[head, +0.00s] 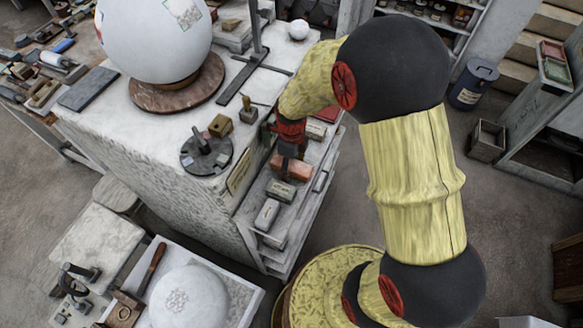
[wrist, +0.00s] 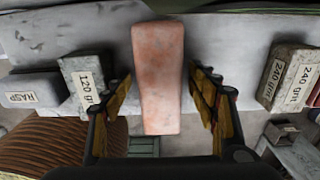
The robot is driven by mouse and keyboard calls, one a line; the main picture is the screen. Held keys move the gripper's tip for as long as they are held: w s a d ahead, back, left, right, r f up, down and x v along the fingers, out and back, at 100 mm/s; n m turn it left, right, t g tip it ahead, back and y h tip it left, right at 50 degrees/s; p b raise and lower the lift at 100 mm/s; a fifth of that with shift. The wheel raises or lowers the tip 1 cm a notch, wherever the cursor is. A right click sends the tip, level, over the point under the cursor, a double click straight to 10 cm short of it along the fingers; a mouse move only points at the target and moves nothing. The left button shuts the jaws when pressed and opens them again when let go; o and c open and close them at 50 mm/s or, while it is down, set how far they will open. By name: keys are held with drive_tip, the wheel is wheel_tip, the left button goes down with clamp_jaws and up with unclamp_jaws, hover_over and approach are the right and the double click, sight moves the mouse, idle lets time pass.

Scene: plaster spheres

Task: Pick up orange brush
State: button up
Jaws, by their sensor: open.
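The orange brush (head: 291,167), a plain oblong orange block in what shows, lies on the narrow side shelf of the white plaster-stained bench. My gripper (head: 289,150) is over the shelf at the brush, pointing down. In the wrist view my gripper (wrist: 163,88) is open, one finger on each side of the brush, with a visible gap on both sides. The brush's underside is hidden.
A 120 grit block (wrist: 88,82) lies left of the brush and a 240 grit block (wrist: 287,80) right of it. A grey labelled block (head: 266,214) lies nearer on the shelf. A large white sphere (head: 153,35) and a dark round stand (head: 206,151) occupy the bench top.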

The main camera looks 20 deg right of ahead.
sight(292, 164)
drive_tip(key=c, duration=1.3)
drive_tip(key=shift+r, duration=0.15)
drive_tip(key=shift+c, duration=0.2)
drive_tip(key=shift+w+r, duration=0.1)
drive_tip(key=shift+r, duration=0.5)
wheel_tip(292, 164, up, 2)
drive_tip(key=shift+r+p, duration=0.15)
drive_tip(key=shift+p, duration=0.2)
drive_tip(key=s+d+r, duration=0.1)
drive_tip(key=r, duration=0.1)
drive_tip(key=s+d+r, duration=0.1)
drive_tip(key=s+r, duration=0.1)
drive_tip(key=s+r+p, duration=0.1)
drive_tip(key=s+r, duration=0.1)
drive_tip(key=shift+d, duration=0.4)
drive_tip(key=s+d+r, duration=0.3)
drive_tip(key=s+d, duration=0.1)
drive_tip(key=s, duration=0.3)
drive_tip(key=shift+s+r+p, duration=0.15)
drive_tip(key=shift+r+p, duration=0.05)
drive_tip(key=shift+p, duration=0.2)
